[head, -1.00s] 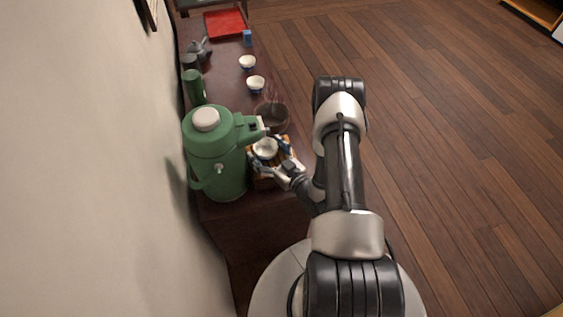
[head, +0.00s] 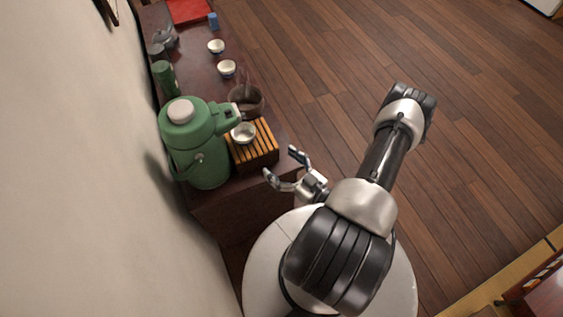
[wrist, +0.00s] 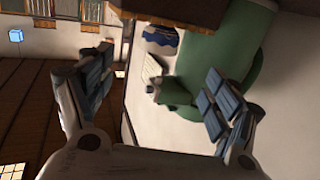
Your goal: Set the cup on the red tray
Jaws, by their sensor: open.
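A small pale cup (head: 243,133) stands upright on a slatted wooden stand (head: 262,150) at the near end of the dark table, beside the green dispenser pot (head: 200,145) and near its spout. The red tray (head: 190,10) lies flat at the far end of the table, partly cut off by the top edge of the head view. My gripper (head: 281,161) is open and empty, off the near right corner of the stand and apart from the cup. In the wrist view its two fingers (wrist: 150,88) are spread, with the green pot (wrist: 225,45) beyond. I cannot make out the cup there.
A dark round pot (head: 246,100) sits behind the stand. A green cylinder (head: 164,78), a grey teapot (head: 163,36) and a blue object (head: 213,21) stand farther back. The wall borders the left; floor is open right.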

